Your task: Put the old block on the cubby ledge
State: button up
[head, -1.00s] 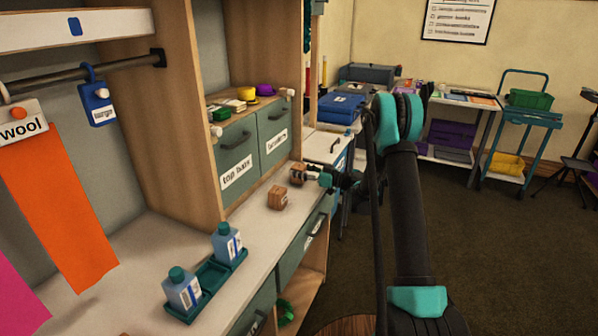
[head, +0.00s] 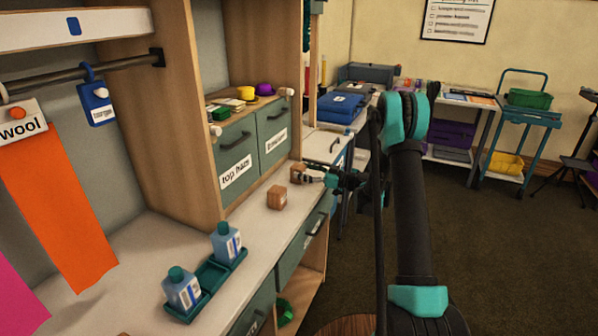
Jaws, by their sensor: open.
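Two small brown wooden blocks stand on the white ledge (head: 249,225) in front of the cubby drawers. The nearer block (head: 277,197) stands alone, clear of my gripper. The farther block (head: 298,172) is near the ledge's right edge, at the tips of my gripper (head: 311,177). My gripper is open and reaches in from the right, low over the ledge. I cannot tell whether its fingers touch that block, and they partly hide its right side. Which block is the old one does not show.
Two blue bottles (head: 228,243) stand in a green tray (head: 212,278) at the front of the ledge. Labelled drawers (head: 234,158) rise behind the blocks, with small coloured things on top. An upright wooden panel (head: 313,70) stands close behind my gripper.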

jog(key=v, duration=0.9)
jog(key=s+r+m+g+h, duration=0.2)
jog(key=s+m+h, duration=0.55)
jog(key=s, duration=0.95)
jog(key=s+d+f+m+h, duration=0.2)
jog(key=s+d, duration=0.4)
jog(key=s, duration=0.5)
jog(key=s+d+f+m+h, duration=0.2)
jog(key=s+d+m+h, duration=0.2)
jog(key=s+d+h, duration=0.3)
jog(key=s, duration=0.4)
jog(key=shift+s+d+f+g, duration=0.2)
jog(key=shift+d+f+g, duration=0.1)
jog(key=shift+d, duration=0.05)
